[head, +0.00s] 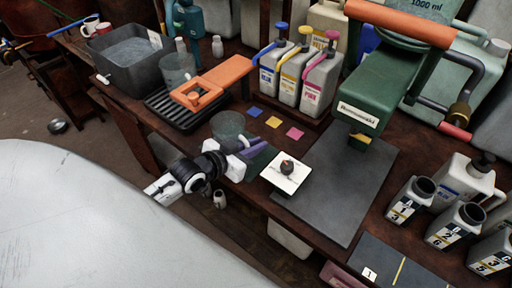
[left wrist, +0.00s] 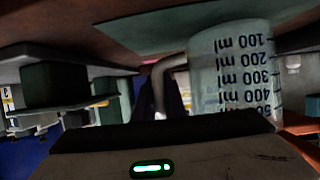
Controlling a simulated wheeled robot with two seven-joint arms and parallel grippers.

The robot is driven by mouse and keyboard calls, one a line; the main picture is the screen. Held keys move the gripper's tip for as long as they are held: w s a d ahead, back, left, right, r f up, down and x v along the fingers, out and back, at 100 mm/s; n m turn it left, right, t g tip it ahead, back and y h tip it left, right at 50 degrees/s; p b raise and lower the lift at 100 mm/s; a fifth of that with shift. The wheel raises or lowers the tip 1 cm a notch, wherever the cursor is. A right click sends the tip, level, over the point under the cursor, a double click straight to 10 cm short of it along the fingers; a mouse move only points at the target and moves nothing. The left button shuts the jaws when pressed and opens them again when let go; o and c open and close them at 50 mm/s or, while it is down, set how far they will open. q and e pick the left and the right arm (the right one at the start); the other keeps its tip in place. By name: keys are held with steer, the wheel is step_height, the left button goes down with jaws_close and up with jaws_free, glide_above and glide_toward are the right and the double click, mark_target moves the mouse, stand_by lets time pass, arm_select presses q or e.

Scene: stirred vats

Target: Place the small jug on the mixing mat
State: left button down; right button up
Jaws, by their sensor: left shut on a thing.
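The small jug (head: 228,124) is a clear cup at the table's front edge in the head view. In the left wrist view the jug (left wrist: 235,75) is large, with upside-down ml marks and a grey handle on its left. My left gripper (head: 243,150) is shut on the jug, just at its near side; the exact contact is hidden. A dark green patch (head: 262,161) lies beside the gripper, partly covered; I cannot tell whether it is the mixing mat. A large dark grey mat (head: 335,190) lies to the right. My right gripper is not in view.
A white square plate with a dark knob (head: 287,173) stands right of the gripper. Blue, yellow and pink squares (head: 273,122) lie behind. A black rack (head: 185,112), ink bottles (head: 288,78) and a green press (head: 378,100) stand farther back. Dark-topped bottles (head: 410,200) stand at right.

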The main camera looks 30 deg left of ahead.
arm_select(q)
steer(key=shift+f, duration=0.4)
steer(key=c, duration=1.8)
jaws_free()
steer(key=shift+f, duration=0.1)
steer(key=shift+f+b, duration=0.15)
steer(key=shift+b, duration=0.25)
steer(key=shift+s, duration=0.2)
steer(key=v, duration=1)
steer(key=shift+w+a+r+p, duration=0.15)
steer(key=shift+a+r+p, duration=0.05)
steer(key=shift+a+p, duration=0.1)
